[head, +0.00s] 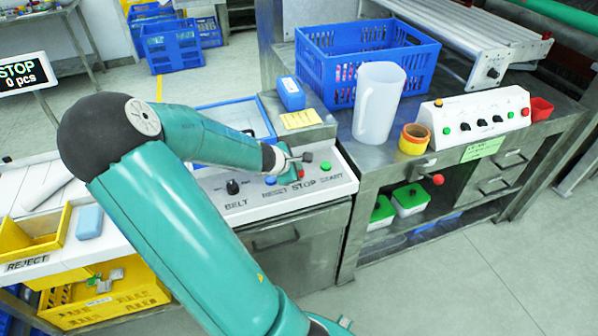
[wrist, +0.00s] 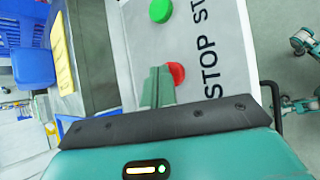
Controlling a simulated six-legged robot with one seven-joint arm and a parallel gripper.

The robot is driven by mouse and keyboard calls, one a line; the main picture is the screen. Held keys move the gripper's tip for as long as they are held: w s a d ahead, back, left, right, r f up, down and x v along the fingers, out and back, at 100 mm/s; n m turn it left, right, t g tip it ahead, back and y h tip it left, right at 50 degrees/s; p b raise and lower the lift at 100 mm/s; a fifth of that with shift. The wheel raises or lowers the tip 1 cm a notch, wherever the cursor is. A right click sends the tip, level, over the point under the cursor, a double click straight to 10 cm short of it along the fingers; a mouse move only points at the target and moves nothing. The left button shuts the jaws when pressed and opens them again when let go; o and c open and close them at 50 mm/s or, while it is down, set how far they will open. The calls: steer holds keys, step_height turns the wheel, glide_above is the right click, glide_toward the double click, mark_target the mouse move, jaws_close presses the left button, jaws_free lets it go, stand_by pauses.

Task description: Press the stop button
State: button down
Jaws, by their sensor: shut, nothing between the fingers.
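The red stop button (wrist: 178,72) sits on a white control panel (wrist: 125,35), beside the printed word STOP. In the wrist view the fingertips of my gripper (wrist: 158,84) are together and empty, and they cover the button's left edge. In the head view the red button (head: 301,174) shows just beside my gripper (head: 292,170), above the STOP label. I cannot tell whether the fingertips touch the button. A green button (head: 325,166) stands to its right and a blue button (head: 271,180) to its left.
A black knob (head: 232,187) marked BELT is on the panel's left. A blue box (head: 291,94) and yellow note (head: 300,119) lie behind the panel. A white jug (head: 378,103) and another button console (head: 474,116) stand to the right. A sign (head: 24,75) reads STOP, 0 pcs.

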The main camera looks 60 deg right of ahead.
steer(key=shift+r, duration=0.6)
steer(key=shift+r, duration=0.1)
steer(key=shift+r, duration=2.4)
steer(key=w+a+r+m+t+y, duration=0.1)
steer(key=w+a+r+m, duration=0.15)
steer(key=a, duration=0.55)
steer(key=w+a+r+m+t+y, duration=0.1)
steer(key=w+a+r+t+y, duration=0.2)
steer(key=a, duration=0.4)
steer(key=w+a+r+m, duration=0.2)
steer(key=w+a, duration=0.2)
steer(key=a, duration=0.4)
steer(key=s+a+r+t+y, duration=0.1)
steer(key=s+a+r, duration=0.1)
steer(key=a, duration=0.6)
steer(key=s+a+r+m+t+y, duration=0.1)
steer(key=s+a+r+y, duration=0.1)
steer(key=a, duration=0.6)
steer(key=s+a+r+t+y, duration=0.1)
steer(key=a+r, duration=0.3)
steer(key=a, duration=0.5)
steer(key=shift+s+m+y, duration=0.35)
steer(key=shift+s+y, duration=0.15)
steer(key=shift+s, duration=0.05)
